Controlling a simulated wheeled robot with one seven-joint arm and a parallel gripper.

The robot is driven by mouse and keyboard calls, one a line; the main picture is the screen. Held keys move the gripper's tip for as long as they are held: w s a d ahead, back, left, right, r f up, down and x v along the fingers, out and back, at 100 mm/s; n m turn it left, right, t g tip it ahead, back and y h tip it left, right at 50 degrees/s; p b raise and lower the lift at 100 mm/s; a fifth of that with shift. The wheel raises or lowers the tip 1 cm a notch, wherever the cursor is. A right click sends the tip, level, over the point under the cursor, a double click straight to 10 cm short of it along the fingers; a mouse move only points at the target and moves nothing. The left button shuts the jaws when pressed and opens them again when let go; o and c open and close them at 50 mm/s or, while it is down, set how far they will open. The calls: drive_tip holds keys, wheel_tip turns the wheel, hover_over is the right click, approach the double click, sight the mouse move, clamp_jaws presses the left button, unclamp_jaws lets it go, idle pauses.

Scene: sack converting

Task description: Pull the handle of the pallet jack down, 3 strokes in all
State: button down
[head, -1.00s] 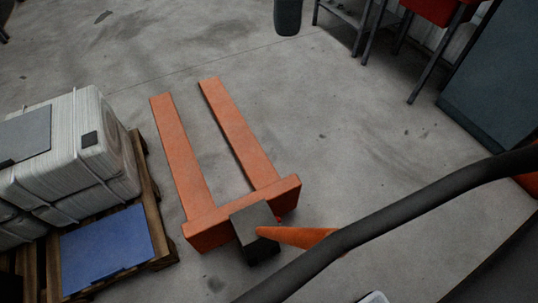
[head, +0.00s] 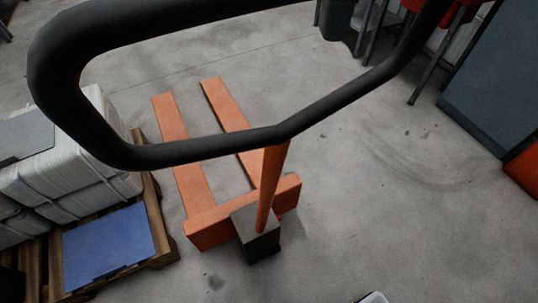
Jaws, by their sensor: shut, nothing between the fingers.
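The orange pallet jack (head: 208,230) stands on the floor in the head view, its two forks pointing away from me. A dark block (head: 259,242) sits at its near end. The orange shaft (head: 269,190) rises steeply from this block. The handle (head: 205,147) is a large black loop at the top of the shaft, raised close to the camera and hiding parts of the forks. My gripper is not in view, and nothing is seen holding the visible part of the handle. Part of the loop is cut off by the top edge.
A wooden pallet (head: 154,215) at the left bears strapped white stacks (head: 65,180) and a blue sheet (head: 107,245). A dark blue-grey cabinet (head: 495,80) and red-topped furniture stand at the upper right. The floor (head: 390,200) right of the jack is clear.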

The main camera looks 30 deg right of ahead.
drive_tip(key=shift+s+d, duration=0.15)
drive_tip(key=shift+s, duration=0.1)
drive_tip(key=shift+s, duration=0.1)
drive_tip(key=s+f+b, duration=0.1)
drive_tip(key=s+b, duration=0.1)
drive_tip(key=s, duration=0.5)
drive_tip(key=shift+a+f, duration=0.35)
drive_tip(key=shift+a, duration=0.05)
drive_tip(key=s+f+b, duration=0.1)
drive_tip(key=s+f, duration=0.1)
drive_tip(key=s, duration=0.4)
drive_tip(key=shift+s, duration=0.3)
drive_tip(key=shift+a+f, duration=0.1)
